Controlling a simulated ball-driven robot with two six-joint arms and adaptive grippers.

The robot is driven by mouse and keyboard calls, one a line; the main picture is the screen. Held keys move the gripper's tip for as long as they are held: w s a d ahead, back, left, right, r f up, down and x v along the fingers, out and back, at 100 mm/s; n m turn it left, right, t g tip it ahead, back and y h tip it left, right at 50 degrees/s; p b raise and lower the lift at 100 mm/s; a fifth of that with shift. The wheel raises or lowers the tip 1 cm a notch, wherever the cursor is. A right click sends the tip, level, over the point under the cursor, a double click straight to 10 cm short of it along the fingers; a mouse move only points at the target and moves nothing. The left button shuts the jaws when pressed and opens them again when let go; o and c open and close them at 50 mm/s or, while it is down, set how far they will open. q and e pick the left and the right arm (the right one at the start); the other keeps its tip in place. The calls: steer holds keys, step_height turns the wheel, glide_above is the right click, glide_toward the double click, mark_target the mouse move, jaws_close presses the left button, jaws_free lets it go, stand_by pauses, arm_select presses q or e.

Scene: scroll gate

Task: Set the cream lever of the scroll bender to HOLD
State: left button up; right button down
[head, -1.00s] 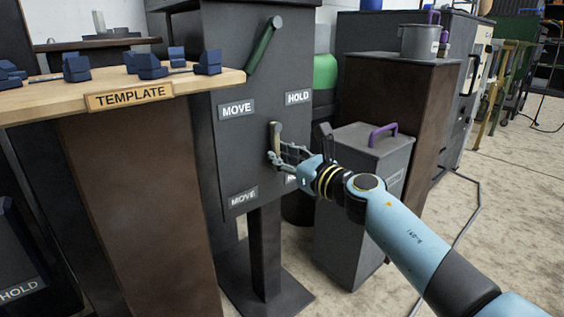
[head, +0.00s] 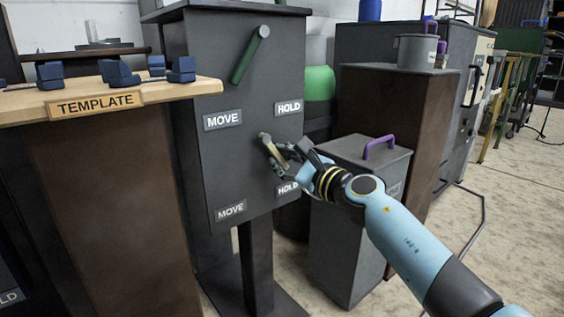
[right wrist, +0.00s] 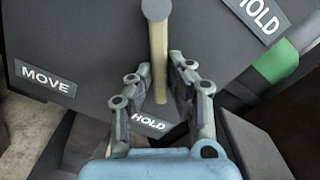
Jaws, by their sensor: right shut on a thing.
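The cream lever (head: 272,150) is on the front of the dark grey scroll bender cabinet (head: 190,165). Its round hub is at the upper left and its arm slants down to the right, toward the lower HOLD label (head: 288,188). The lower MOVE label (head: 231,210) is down to the left. My right gripper (head: 283,158) is shut on the lower part of the cream lever. In the right wrist view the lever (right wrist: 159,50) runs down between the two fingers (right wrist: 161,75). My left gripper is not in view.
A green lever (head: 250,57) sits above, between the upper MOVE (head: 222,120) and HOLD (head: 288,108) labels, slanting down left. A bench with a TEMPLATE sign (head: 95,104) stands left. A grey bin with a purple handle (head: 365,165) stands close by my right arm.

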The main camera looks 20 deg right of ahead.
stand_by(0.3)
steer(key=c, duration=1.3)
jaws_free()
steer(key=shift+s, duration=0.1)
steer(key=v, duration=1.2)
